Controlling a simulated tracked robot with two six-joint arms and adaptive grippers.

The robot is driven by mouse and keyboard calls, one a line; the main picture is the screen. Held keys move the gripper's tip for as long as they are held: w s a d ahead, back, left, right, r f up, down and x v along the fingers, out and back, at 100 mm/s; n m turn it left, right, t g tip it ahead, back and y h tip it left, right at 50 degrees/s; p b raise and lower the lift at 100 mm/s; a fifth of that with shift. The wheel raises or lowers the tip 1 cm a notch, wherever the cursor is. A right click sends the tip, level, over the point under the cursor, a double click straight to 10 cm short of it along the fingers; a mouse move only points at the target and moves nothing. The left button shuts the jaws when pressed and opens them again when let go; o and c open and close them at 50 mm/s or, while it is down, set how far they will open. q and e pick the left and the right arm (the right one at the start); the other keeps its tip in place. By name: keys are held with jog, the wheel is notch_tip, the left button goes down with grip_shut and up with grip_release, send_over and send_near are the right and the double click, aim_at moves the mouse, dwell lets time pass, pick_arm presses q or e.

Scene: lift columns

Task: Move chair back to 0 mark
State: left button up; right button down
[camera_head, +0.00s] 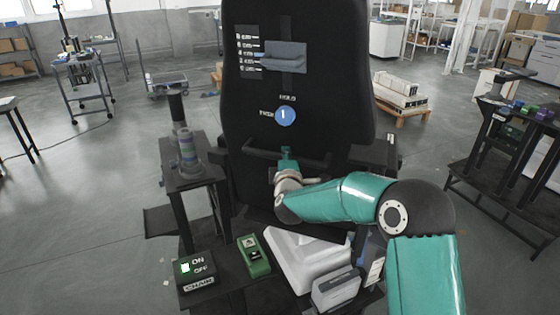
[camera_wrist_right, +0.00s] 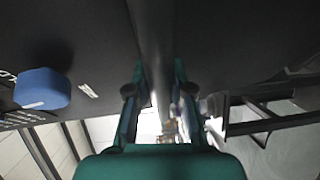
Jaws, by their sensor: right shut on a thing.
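The chair back (camera_head: 305,70) is a tall black panel standing upright in the middle of the head view. It carries a round blue knob (camera_head: 284,116) with a white mark and small white lettering beside it. Below the knob a black handle bar (camera_head: 257,153) runs across the panel. My right gripper (camera_head: 287,157) is at this bar. In the right wrist view the bar (camera_wrist_right: 152,35) runs between the two fingers of the gripper (camera_wrist_right: 155,88), which is shut on it. The blue knob (camera_wrist_right: 42,89) is at the left there. My left gripper is in neither view.
Below the chair back are a black ON/OFF box (camera_head: 197,270) lettered CHAIR, a green box (camera_head: 254,257) and a white unit (camera_head: 305,258). A narrow black stand (camera_head: 192,178) is at the left. A dark table (camera_head: 505,130) stands at the right. Open grey floor lies left.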

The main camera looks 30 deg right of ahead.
jog(key=shift+d+r, duration=0.2)
jog(key=shift+r, duration=0.1)
jog(key=c, duration=1.4)
grip_release()
jog(key=o, duration=0.4)
jog(key=shift+w+f, duration=0.1)
jog(key=shift+s+a+f, duration=0.1)
jog(key=shift+s, duration=0.1)
jog(key=v, duration=1.1)
jog(key=shift+s+a, duration=0.25)
